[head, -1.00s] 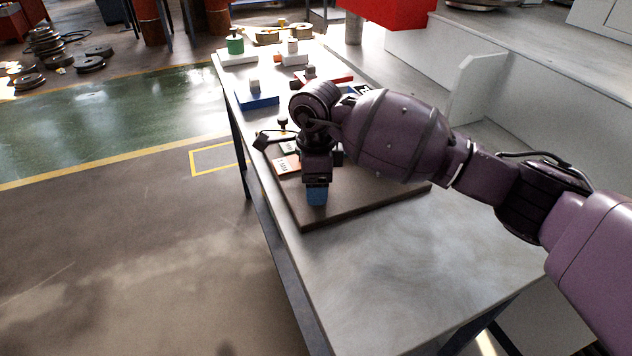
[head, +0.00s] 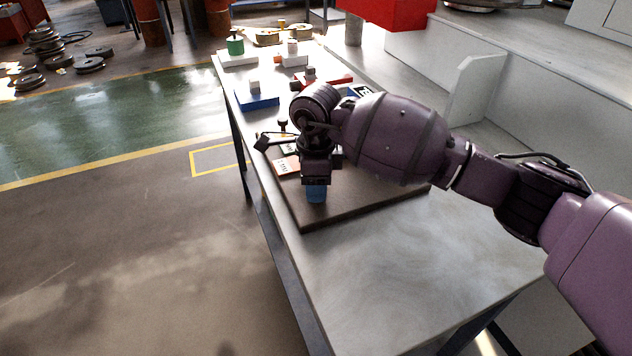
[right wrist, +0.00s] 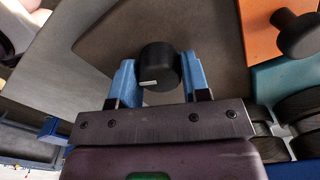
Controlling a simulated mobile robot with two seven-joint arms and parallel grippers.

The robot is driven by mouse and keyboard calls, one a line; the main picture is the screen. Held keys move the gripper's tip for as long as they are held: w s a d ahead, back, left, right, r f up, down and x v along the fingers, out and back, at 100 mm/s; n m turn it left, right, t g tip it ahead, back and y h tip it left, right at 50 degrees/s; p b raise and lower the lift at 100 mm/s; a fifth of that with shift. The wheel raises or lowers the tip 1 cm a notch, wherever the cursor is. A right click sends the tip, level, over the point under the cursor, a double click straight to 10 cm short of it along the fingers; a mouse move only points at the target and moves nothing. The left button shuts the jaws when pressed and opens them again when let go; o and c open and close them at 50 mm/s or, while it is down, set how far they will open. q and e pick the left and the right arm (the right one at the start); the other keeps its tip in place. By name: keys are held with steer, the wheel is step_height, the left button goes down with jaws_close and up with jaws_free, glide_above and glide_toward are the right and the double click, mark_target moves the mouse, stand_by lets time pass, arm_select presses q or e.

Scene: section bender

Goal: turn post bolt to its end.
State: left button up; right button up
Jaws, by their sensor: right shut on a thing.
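The post bolt shows as a black round head (right wrist: 158,62) with a short white mark on it, in the right wrist view. My right gripper (right wrist: 160,78) has its two blue fingers on either side of this head and is shut on it. In the head view my right gripper (head: 316,190) points down over the near left part of a brown board (head: 352,206). The bolt is hidden there behind the fingers. How far the bolt is turned cannot be told. My left gripper is not in view.
An orange plate (head: 286,166) lies just behind the gripper on the board. A black knob (right wrist: 301,34) stands near it in the right wrist view. Blue, white and green fixtures stand farther back on the table. The table's near end (head: 400,285) is clear.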

steer(key=shift+r+m+p, duration=0.35)
steer(key=shift+m+p, duration=0.3)
steer(key=shift+m, duration=0.25)
steer(key=m+p, duration=0.1)
steer(key=m, duration=0.1)
steer(key=shift+m+p, duration=0.3)
steer(key=shift+p, duration=0.1)
steer(key=m+p, duration=0.2)
steer(key=m, duration=0.1)
steer(key=shift+m, duration=0.3)
steer(key=m+p, duration=0.2)
steer(key=shift+m, duration=0.3)
steer(key=m+p, duration=0.2)
steer(key=m, duration=0.1)
steer(key=shift+f+m, duration=0.1)
steer(key=shift+m, duration=0.6)
steer(key=shift+m+p, duration=0.55)
steer(key=shift+m, duration=0.05)
steer(key=shift+f+m, duration=0.1)
steer(key=shift+m, duration=0.3)
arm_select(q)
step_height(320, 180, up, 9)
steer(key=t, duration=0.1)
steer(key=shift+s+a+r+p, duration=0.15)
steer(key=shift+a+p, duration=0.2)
arm_select(e)
steer(key=shift+f+m, duration=0.1)
steer(key=shift+m, duration=0.2)
